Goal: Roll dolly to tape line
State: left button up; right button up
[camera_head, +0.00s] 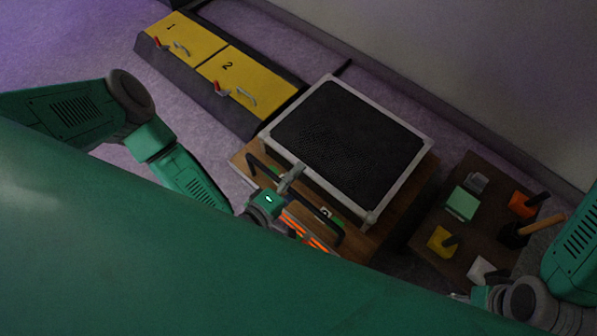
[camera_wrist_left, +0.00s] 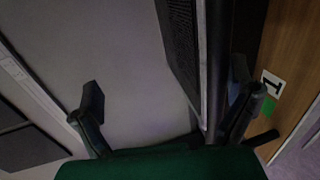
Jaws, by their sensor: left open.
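The wooden dolly (camera_head: 372,243) carries a black mesh-faced box with a pale frame (camera_head: 345,140). I cannot make out a tape line. My right gripper (camera_head: 478,297) shows only in part at the lower right.
Yellow-topped cases marked 1 and 2 (camera_head: 225,65) stand at upper left. A dark table (camera_head: 420,215) at right holds coloured blocks and a wooden-handled tool (camera_head: 535,226). Orange bright strips (camera_head: 305,233) show below the left gripper. Grey floor lies at left.

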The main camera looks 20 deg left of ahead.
pick_arm(q)
jog(key=r, duration=0.3)
jog(key=w+r, duration=0.1)
jog(key=r, duration=0.1)
jog(key=shift+d, duration=0.2)
jog(key=c, duration=0.4)
jog(key=shift+s+r, duration=0.15)
jog(key=shift+r, duration=0.05)
jog(key=c, duration=0.5)
jog(key=shift+s+d+f, duration=0.1)
jog(key=shift+f, duration=0.25)
